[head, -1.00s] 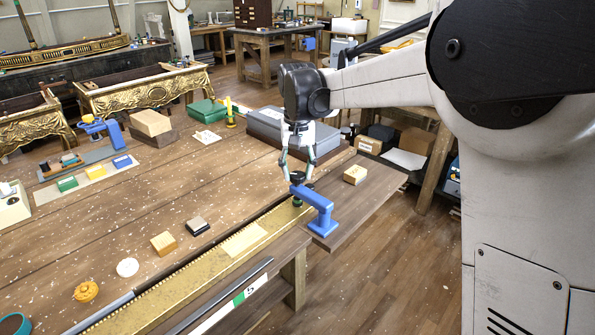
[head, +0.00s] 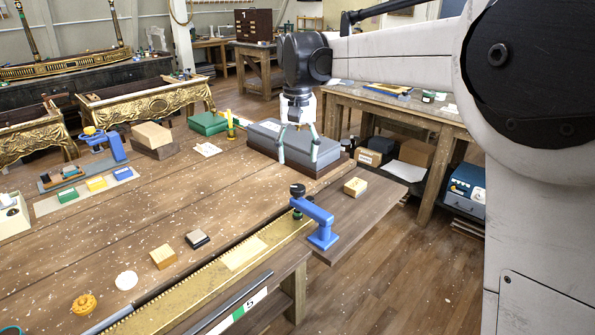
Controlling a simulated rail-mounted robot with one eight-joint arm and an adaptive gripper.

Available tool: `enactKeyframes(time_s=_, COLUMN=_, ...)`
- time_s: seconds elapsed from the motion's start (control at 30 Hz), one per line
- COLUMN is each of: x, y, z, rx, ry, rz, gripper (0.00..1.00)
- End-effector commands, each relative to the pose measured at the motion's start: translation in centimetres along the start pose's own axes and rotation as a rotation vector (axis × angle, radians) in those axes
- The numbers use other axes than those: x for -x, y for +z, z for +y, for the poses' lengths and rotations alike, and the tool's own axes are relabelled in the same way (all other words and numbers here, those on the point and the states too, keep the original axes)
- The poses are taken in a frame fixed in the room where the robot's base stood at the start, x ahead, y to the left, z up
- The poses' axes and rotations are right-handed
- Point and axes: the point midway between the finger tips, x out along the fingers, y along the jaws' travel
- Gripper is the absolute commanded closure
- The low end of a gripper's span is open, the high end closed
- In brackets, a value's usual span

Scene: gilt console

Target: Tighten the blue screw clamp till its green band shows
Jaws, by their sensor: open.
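The blue screw clamp (head: 321,223) stands at the right edge of the bench, over the end of the gilt rail (head: 243,254). Its dark knob (head: 297,190) is on top of the screw, with a dark green part below it. I cannot tell whether a green band shows. My gripper (head: 298,161) is open and empty, pointing down above and behind the clamp, in front of the grey case. It is apart from the clamp.
The grey case (head: 265,139) lies behind the clamp. The middle of the bench is mostly clear.

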Motion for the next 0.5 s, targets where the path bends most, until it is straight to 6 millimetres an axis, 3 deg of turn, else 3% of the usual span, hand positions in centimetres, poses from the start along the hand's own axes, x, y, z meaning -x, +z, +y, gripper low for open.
enactKeyframes(time_s=0.2, x=2.6, y=0.0, z=0.0, rx=0.0, ry=0.0, rz=0.0, gripper=0.49)
enactKeyframes(time_s=0.5, x=3.1, y=0.0, z=0.0, rx=0.0, ry=0.0, rz=0.0, gripper=0.49)
